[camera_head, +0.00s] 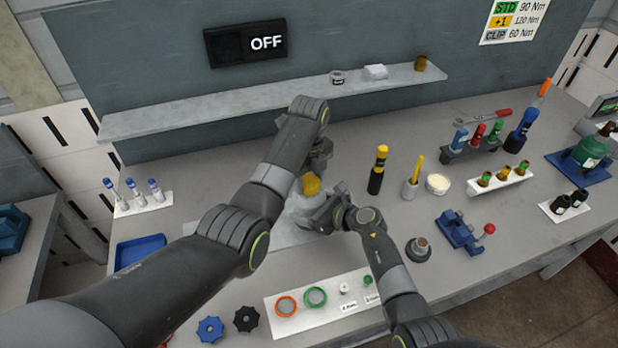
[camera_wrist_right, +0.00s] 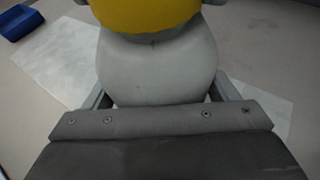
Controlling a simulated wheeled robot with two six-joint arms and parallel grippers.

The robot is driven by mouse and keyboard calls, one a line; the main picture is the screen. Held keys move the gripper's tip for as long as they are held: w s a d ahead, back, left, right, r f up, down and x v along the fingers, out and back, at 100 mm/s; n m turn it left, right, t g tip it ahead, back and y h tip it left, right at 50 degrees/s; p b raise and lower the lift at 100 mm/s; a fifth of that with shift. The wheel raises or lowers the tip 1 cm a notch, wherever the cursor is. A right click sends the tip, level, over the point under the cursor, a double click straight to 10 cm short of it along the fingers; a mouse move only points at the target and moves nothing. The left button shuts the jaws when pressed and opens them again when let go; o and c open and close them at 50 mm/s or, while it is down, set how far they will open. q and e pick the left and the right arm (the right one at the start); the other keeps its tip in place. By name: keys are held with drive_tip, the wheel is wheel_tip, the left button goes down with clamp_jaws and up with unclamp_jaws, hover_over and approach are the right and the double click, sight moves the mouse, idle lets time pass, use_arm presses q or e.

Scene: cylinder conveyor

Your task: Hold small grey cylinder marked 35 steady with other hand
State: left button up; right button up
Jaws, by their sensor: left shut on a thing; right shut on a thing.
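A small grey cylinder (camera_head: 302,204) with a rounded shoulder and a yellow top (camera_head: 312,184) stands on a pale mat (camera_head: 258,228) at the middle of the bench. No number can be read on it. My left gripper (camera_head: 314,172) is shut at the yellow top from above; its fingertips are partly hidden. My right gripper (camera_head: 322,210) is shut on the grey body from the right. In the right wrist view the cylinder's grey body (camera_wrist_right: 155,70) sits between the two fingers, under the yellow part (camera_wrist_right: 160,14).
A blue tray (camera_head: 140,250) lies to the left. A white panel (camera_head: 322,312) with coloured rings lies in front. A black-and-yellow tool (camera_head: 377,170), a grey cup (camera_head: 410,189) and a blue clamp (camera_head: 458,230) stand to the right. A shelf (camera_head: 220,103) runs behind.

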use_arm(q)
drive_tip(key=n, duration=1.4)
drive_tip(key=shift+r, duration=0.1)
drive_tip(key=n, duration=0.3)
drive_tip(key=shift+n, duration=0.3)
drive_tip(key=n, duration=0.4)
drive_tip(key=shift+n, duration=0.3)
drive_tip(key=n, duration=0.6)
drive_tip(key=shift+w+n, duration=0.1)
drive_tip(key=shift+n, duration=0.2)
drive_tip(key=n, duration=0.6)
drive_tip(key=shift+r, duration=0.1)
drive_tip(key=n, duration=1.2)
drive_tip(key=shift+w+a+n, duration=0.1)
drive_tip(key=shift+n, duration=0.3)
drive_tip(key=n, duration=0.7)
drive_tip(key=o, duration=1.1)
